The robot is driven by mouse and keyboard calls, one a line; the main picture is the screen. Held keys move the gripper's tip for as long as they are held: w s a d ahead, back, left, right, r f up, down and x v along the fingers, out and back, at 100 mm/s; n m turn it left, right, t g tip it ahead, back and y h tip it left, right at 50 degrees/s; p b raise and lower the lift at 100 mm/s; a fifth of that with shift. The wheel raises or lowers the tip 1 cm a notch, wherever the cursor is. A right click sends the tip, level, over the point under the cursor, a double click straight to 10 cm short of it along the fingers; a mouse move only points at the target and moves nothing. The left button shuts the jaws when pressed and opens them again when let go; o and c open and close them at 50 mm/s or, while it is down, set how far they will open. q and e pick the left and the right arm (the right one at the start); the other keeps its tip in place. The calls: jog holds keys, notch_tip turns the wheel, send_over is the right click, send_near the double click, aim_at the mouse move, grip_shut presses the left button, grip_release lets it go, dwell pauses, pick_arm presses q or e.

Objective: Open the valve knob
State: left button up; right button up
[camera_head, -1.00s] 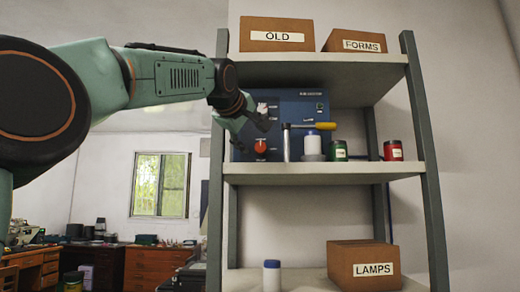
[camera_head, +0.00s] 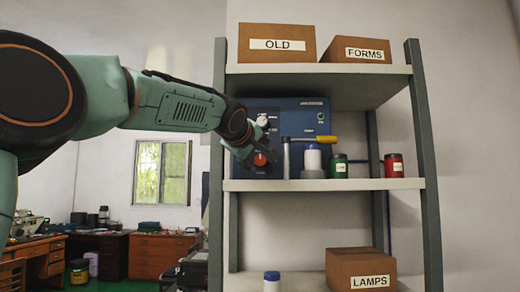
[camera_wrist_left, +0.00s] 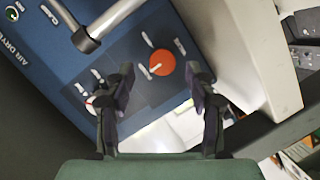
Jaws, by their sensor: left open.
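The blue air dryer panel (camera_head: 295,112) stands at the back of the middle shelf. Its round red-orange knob (camera_head: 260,159) is low on the panel's left side, and it also shows in the left wrist view (camera_wrist_left: 162,62). A white selector (camera_head: 262,121) sits higher on the panel. My left gripper (camera_head: 254,153) is in front of the panel, close to the red knob. In the left wrist view my left gripper (camera_wrist_left: 165,80) has its fingers apart with nothing between them; the knob shows beyond the gap. My right gripper is in no view.
Shelf posts and boards frame the space.

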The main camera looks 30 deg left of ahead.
aim_at(260, 161)
pick_arm(q)
jog(key=shift+s+a+r+p, duration=0.1)
jog(key=shift+a+r+p, duration=0.1)
jog(key=shift+p, duration=0.15)
jog(key=shift+a+f+p, duration=0.15)
jog(key=shift+p, duration=0.15)
jog(key=x, duration=0.2)
jog(key=p+x, duration=0.1)
jog(key=shift+w+d+f, duration=0.2)
jog(key=shift+w+d, duration=0.05)
jog(key=shift+w+d+f, duration=0.1)
jog(key=shift+w+d, duration=0.1)
jog(key=shift+w, duration=0.15)
jog(key=shift+s+a, duration=0.1)
jog(key=shift+s, duration=0.4)
jog(key=shift+s+a+r, duration=0.2)
jog(key=shift+s+r, duration=0.05)
jog(key=shift+s, duration=0.05)
jog(key=c, duration=0.3)
jog(key=shift+w+d+f, duration=0.15)
jog(key=shift+w+f, duration=0.05)
jog(key=shift+w, duration=0.3)
jog(key=c, duration=0.9)
jog(key=shift+o, duration=0.2)
